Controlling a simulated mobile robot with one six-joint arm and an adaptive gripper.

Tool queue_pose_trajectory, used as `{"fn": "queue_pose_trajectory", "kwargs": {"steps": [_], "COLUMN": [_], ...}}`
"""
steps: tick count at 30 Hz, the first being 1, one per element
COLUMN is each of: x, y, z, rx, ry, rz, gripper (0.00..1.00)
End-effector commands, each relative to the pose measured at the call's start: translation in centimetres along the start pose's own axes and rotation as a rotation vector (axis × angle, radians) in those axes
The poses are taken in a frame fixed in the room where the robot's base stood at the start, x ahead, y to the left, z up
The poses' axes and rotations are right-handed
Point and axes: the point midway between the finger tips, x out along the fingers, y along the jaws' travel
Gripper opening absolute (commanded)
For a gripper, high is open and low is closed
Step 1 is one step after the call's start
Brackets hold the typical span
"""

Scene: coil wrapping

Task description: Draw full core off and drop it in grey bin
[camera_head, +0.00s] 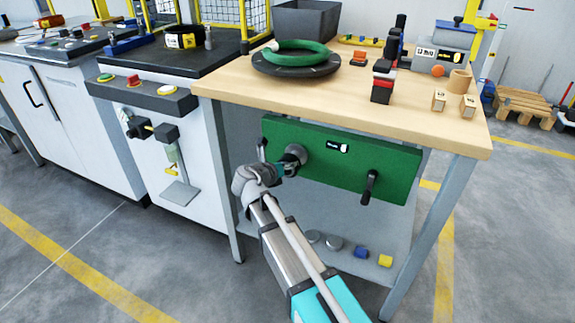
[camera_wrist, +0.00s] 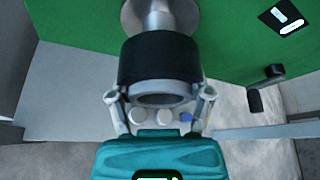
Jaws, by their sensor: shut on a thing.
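A green panel (camera_head: 345,165) hangs at the front of the wooden table and carries a round metal flange with a shaft (camera_head: 295,153). In the wrist view the shaft (camera_wrist: 158,15) meets a core with a black outer band and a grey hollow end (camera_wrist: 160,62). My gripper (camera_wrist: 160,96) is shut on the core, one finger on each side of its near end. How far the shaft reaches inside the core cannot be told. In the head view my gripper (camera_head: 280,169) is at the flange and mostly hides the core.
The wooden table (camera_head: 225,82) above bears a green coil on a black disc (camera_head: 297,60), black and red blocks (camera_head: 383,80) and wooden pieces (camera_head: 438,100). A black crank handle (camera_head: 370,186) sticks out of the panel's right side. Small pieces lie on the shelf below.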

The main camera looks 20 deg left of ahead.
Motion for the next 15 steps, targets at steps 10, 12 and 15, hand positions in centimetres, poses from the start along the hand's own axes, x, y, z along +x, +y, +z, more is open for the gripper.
{"fn": "queue_pose_trajectory", "kwargs": {"steps": [10, 12, 15], "x": [-1.0, -1.2, -1.4], "y": [0.0, 0.0, 0.0], "z": [-0.4, -0.5, -0.6], "rx": [0.001, 0.001, 0.001], "ry": [0.001, 0.001, 0.001], "rz": [0.001, 0.001, 0.001], "gripper": [0.08, 0.08, 0.08]}}
